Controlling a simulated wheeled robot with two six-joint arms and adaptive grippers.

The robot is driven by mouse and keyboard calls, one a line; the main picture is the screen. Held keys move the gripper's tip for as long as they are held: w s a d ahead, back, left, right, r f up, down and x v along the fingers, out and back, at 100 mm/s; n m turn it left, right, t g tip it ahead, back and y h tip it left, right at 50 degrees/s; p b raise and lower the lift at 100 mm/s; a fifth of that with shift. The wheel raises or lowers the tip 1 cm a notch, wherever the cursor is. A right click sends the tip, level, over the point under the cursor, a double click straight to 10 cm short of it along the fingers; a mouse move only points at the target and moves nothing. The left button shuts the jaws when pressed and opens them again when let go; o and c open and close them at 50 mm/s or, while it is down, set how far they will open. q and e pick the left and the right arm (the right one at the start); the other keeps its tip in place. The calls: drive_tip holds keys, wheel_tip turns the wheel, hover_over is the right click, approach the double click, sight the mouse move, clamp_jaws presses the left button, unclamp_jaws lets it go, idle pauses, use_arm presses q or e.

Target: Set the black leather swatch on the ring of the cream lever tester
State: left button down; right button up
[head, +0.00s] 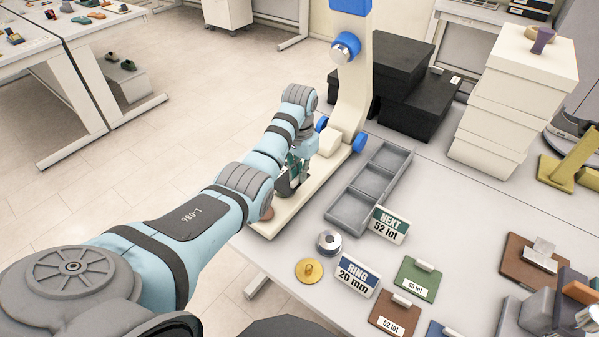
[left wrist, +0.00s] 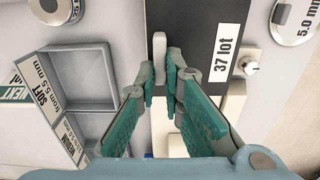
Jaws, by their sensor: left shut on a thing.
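The cream lever tester (head: 352,95) stands at the table's left edge, with blue knobs and a long cream base (head: 262,228). My left gripper (head: 296,172) is low over that base, in front of the column. In the left wrist view its fingers (left wrist: 160,78) are shut on the pale upright tab of the black leather swatch (left wrist: 193,25), which carries a "37 lot" label. In the head view the swatch (head: 285,185) is a small dark patch under the fingers. The tester's ring is hidden, and I cannot tell whether the swatch touches it. My right gripper is out of view.
A grey compartment tray (head: 348,212) lies just right of the tester. A metal weight (head: 328,242), a brass piece (head: 309,270), a "RING 20 mm" sign (head: 355,278) and a green swatch (head: 418,279) lie nearer. Black boxes (head: 400,65) and white boxes (head: 500,110) stand behind.

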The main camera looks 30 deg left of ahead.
use_arm(q)
drive_tip(key=shift+f+b, duration=0.4)
drive_tip(key=shift+f, duration=0.7)
drive_tip(key=c, duration=1.6)
unclamp_jaws()
drive_tip(key=shift+c, duration=0.2)
wheel_tip(320, 180, up, 8)
drive_tip(key=shift+f, duration=0.15)
drive_tip(key=shift+f, duration=0.1)
